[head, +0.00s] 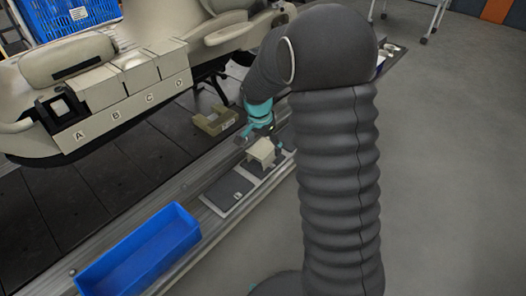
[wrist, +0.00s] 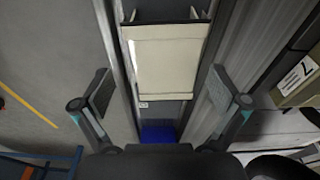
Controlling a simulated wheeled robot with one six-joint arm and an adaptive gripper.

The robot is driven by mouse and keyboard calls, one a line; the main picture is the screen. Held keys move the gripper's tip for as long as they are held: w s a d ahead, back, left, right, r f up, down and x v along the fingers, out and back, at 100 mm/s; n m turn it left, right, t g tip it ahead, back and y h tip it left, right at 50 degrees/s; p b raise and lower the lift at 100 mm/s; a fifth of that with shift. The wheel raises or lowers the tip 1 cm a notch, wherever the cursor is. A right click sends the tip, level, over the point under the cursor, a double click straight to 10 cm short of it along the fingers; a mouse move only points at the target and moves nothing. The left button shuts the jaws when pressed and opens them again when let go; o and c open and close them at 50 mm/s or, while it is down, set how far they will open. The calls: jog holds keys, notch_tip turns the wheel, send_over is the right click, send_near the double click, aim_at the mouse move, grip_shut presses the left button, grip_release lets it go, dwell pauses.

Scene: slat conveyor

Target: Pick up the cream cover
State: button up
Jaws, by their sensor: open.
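The cream cover (head: 262,152) sits on the ledge beside the slat conveyor, at or next to the dark grey pads. In the wrist view the cream cover (wrist: 165,55) is a pale, roughly square piece with a dark gap and raised edges at its far end. My gripper (head: 261,133) is just above the cover in the head view. In the wrist view my gripper (wrist: 160,78) has its two fingers wide apart, one to each side of the cover, and holds nothing. I cannot tell the exact height left between fingertips and cover.
Dark grey pads (head: 229,188) lie along the ledge. An open blue bin (head: 140,255) stands nearer on it. A beige bracket (head: 215,121) lies on the dark conveyor slats (head: 160,165). A large cream body with lettered covers (head: 115,108) rests above the conveyor. Open floor (head: 440,170) lies right.

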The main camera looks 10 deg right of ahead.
aim_at(263, 147)
jog(key=f, duration=0.4)
jog(key=shift+w+f, duration=0.3)
jog(key=shift+w, duration=0.1)
jog(key=c, duration=1.3)
jog(key=shift+o, duration=0.2)
jog(key=shift+r, duration=0.1)
